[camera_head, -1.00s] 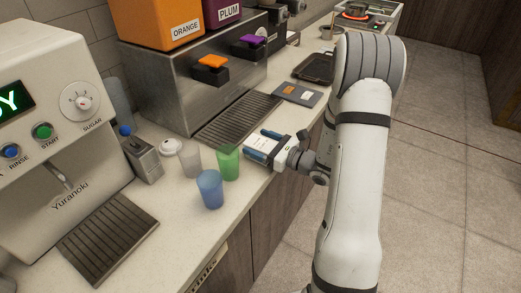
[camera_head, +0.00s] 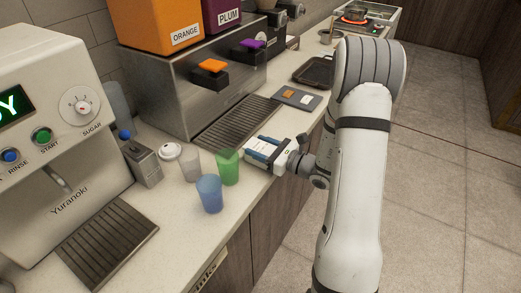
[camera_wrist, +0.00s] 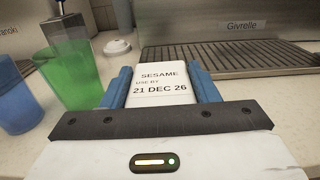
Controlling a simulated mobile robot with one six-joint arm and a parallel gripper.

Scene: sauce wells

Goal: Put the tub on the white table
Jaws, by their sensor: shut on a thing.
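A white tub (camera_wrist: 158,88) with a label reading "SESAME, USE BY 21 DEC 26" sits between the blue fingers of my gripper (camera_wrist: 160,80) in the wrist view. My gripper (camera_head: 263,148) is shut on it. In the head view they are at the front edge of the pale counter (camera_head: 170,225), right of the green cup. I cannot tell whether the tub touches the counter. No separate white table can be made out.
A green cup (camera_head: 228,168), a blue cup (camera_head: 210,194) and a clear cup (camera_head: 191,166) stand left of my gripper. Behind it is the juice dispenser's drip tray (camera_head: 236,122). A grey holder with cards (camera_head: 297,98) and a dark tray (camera_head: 313,71) lie farther along.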

